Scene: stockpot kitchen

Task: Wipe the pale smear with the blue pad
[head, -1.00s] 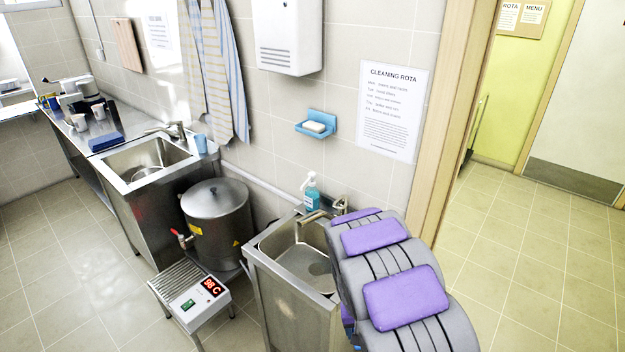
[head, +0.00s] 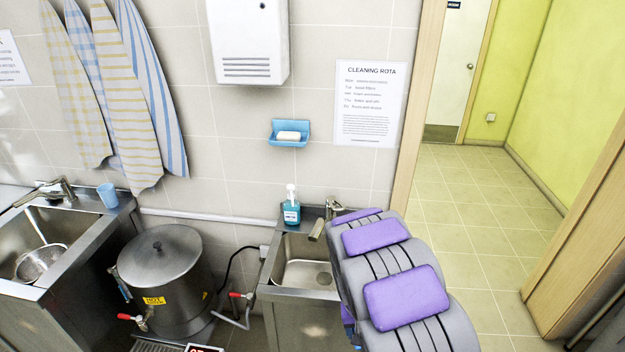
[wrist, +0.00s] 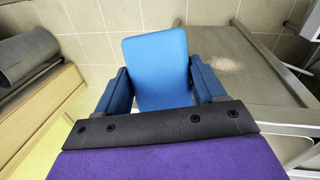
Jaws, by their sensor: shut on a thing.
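The blue pad (wrist: 156,62) shows upright in the middle of the wrist view, between the two blue fingers of my gripper (wrist: 161,82). My gripper is shut on it. A pale smear (wrist: 222,63) lies on a grey brushed-metal surface (wrist: 255,82) to the right of the pad in the wrist view. The pad appears apart from the smear; the gap in depth is hard to judge.
A small steel basin (head: 303,273) with a soap bottle (head: 291,208) stands beside my arm. A lidded steel boiler (head: 165,262) with red-handled taps stands to its left, then a larger sink (head: 50,228). A doorway with open tiled floor (head: 470,215) is at the right.

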